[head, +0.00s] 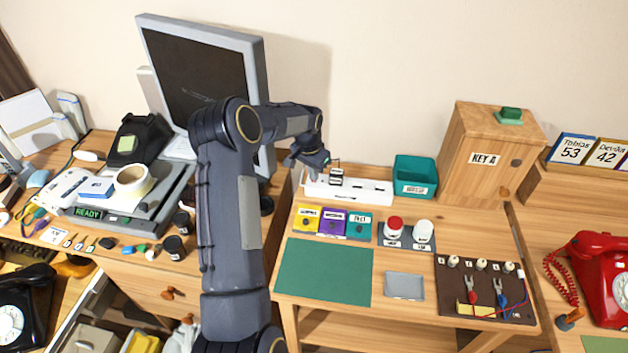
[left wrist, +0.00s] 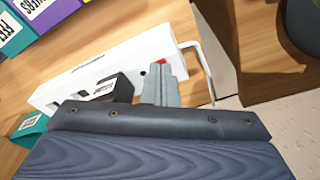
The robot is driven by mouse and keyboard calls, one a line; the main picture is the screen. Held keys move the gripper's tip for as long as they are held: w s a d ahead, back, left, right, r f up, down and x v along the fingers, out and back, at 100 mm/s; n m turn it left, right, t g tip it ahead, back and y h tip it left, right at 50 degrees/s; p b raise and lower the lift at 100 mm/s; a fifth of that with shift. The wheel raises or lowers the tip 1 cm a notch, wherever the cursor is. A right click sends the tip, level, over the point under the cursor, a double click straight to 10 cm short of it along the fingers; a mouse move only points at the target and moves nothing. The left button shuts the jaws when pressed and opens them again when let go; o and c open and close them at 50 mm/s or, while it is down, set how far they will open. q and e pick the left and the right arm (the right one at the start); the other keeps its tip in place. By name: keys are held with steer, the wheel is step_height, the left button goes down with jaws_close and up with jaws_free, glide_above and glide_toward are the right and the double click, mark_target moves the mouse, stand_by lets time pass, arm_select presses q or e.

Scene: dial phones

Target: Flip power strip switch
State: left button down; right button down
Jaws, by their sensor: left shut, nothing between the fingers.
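The white power strip (head: 365,191) lies along the back of the middle desk. It also shows in the left wrist view (left wrist: 150,48), with a black plug (left wrist: 108,90) in it. A small part of the red switch (left wrist: 161,62) shows near the cord end, just past my fingertips. My left gripper (head: 314,174) is shut and empty, over the left end of the strip. In the left wrist view its fingers (left wrist: 160,78) overlap the switch and hide most of it. I cannot tell whether they touch it, or which way the switch is tilted. My right gripper is not in view.
A teal bin (head: 415,177) and a wooden key cabinet (head: 490,155) stand right of the strip. Yellow, purple and teal boxes (head: 333,221) sit in front of it. A monitor (head: 205,75) stands to the left. The green mat (head: 322,271) is bare.

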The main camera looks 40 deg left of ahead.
arm_select(q)
steer(key=shift+r+p, duration=2.15)
steer(key=shift+r, duration=1.3)
steer(key=s+d+r+t+h, duration=0.1)
steer(key=s+d+r, duration=0.5)
steer(key=r, duration=0.2)
steer(key=s+d+r+t, duration=0.1)
steer(key=s+d+r, duration=0.4)
steer(key=d+r, duration=0.15)
steer(key=s+d+n+t+h, duration=0.1)
steer(key=s+d, duration=0.6)
steer(key=s, duration=0.3)
steer(key=s+d+h, duration=0.1)
steer(key=s+d, duration=0.6)
steer(key=s, duration=0.4)
steer(key=shift+s+n+t+h, duration=0.15)
steer(key=shift+n+t+h, duration=0.25)
steer(key=shift+f, duration=0.1)
